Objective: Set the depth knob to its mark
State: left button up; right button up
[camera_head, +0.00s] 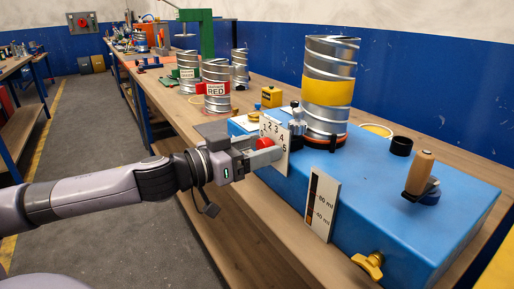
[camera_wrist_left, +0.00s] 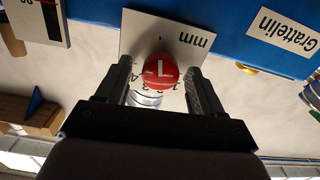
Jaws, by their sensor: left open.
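The depth knob (camera_head: 264,143) is a round red knob on a white dial plate (camera_head: 283,158) numbered up to 5, fixed to the blue machine. The plate (camera_wrist_left: 185,28) there appears upside down, with "mm" and a small dark tick; some numbers are hidden behind the knob and a finger. My left gripper (camera_head: 258,153) is open, its fingers on either side of the knob with gaps visible in the wrist view (camera_wrist_left: 160,88). My right gripper is not in view.
The blue machine (camera_head: 400,200) carries a spiral metal duct with a yellow band (camera_head: 328,92), a wooden-handled crank (camera_head: 420,172), a yellow wing knob (camera_head: 369,264) and a white scale (camera_head: 322,204). Duct pieces, one labelled RED (camera_head: 216,88), stand behind. The floor at left is clear.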

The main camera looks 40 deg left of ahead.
pick_arm(q)
jog(key=c, duration=1.1)
jog(key=shift+o, duration=0.2)
jog(key=shift+m, duration=0.3)
